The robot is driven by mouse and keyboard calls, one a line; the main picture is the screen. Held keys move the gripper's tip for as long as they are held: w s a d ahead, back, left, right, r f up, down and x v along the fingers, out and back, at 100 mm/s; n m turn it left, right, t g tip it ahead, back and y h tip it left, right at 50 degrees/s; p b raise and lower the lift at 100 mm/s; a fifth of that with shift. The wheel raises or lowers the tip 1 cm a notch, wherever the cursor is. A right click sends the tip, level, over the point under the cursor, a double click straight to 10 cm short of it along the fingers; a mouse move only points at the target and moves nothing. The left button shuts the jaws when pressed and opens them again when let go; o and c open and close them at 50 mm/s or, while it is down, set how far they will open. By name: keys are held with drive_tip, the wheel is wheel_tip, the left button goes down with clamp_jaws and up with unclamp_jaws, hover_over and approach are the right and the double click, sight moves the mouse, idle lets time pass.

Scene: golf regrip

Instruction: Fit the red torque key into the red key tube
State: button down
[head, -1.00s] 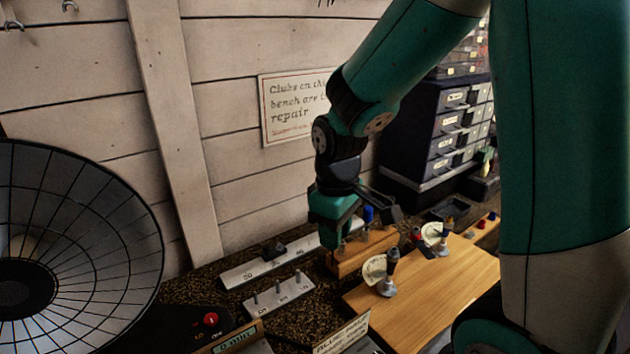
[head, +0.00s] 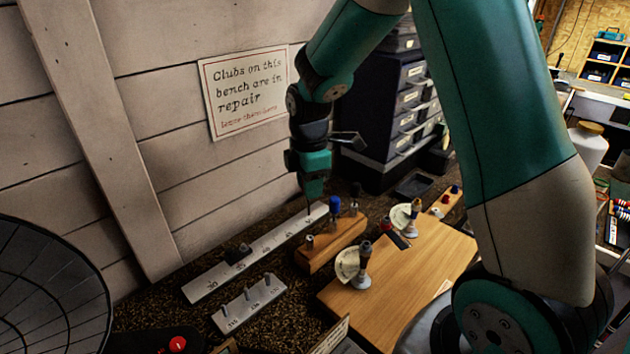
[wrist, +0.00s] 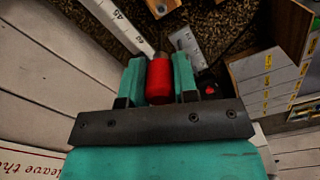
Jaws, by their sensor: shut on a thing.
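My gripper (head: 312,192) is shut on the red torque key, held above the bench behind the wooden key block (head: 320,257). The key's red handle (wrist: 159,80) shows between the fingers in the wrist view; the fingers hide most of it in the head view. A small red piece (head: 445,198) sits on a narrow wooden strip at the right, beside a blue one. Another small red piece (head: 386,223) is on the wooden board by a dark plate. I cannot tell for certain which is the red key tube.
A blue-handled key (head: 335,206) and a dark-handled one stand upright in the block. Two upright posts with pale dials (head: 362,268) stand on the wooden board (head: 400,285). A long ruler (head: 262,245) lies along the wall. A dark drawer cabinet (head: 400,110) stands behind.

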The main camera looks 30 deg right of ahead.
drive_tip(key=shift+s+f+b, duration=0.1)
drive_tip(key=shift+f+b, duration=1.85)
drive_tip(key=shift+f, duration=0.95)
drive_tip(key=shift+f+b, duration=1.25)
drive_tip(key=shift+f, duration=0.95)
drive_tip(key=c, duration=0.8)
unclamp_jaws()
wheel_tip(320, 180, up, 17)
drive_tip(key=b, duration=0.2)
drive_tip(key=shift+r+b, duration=0.2)
drive_tip(key=shift+b, duration=0.1)
drive_tip(key=s+a+f+m+y, duration=0.1)
drive_tip(key=s+a+m, duration=0.3)
drive_tip(key=s+a, duration=0.4)
drive_tip(key=s+a+f+m+y, duration=0.2)
drive_tip(key=s+a, duration=0.6)
drive_tip(key=s, duration=0.7)
drive_tip(key=m+y, duration=0.1)
drive_tip(key=m, duration=0.1)
drive_tip(key=shift+s+a+f+m, duration=0.25)
drive_tip(key=shift+s+a+m, duration=0.05)
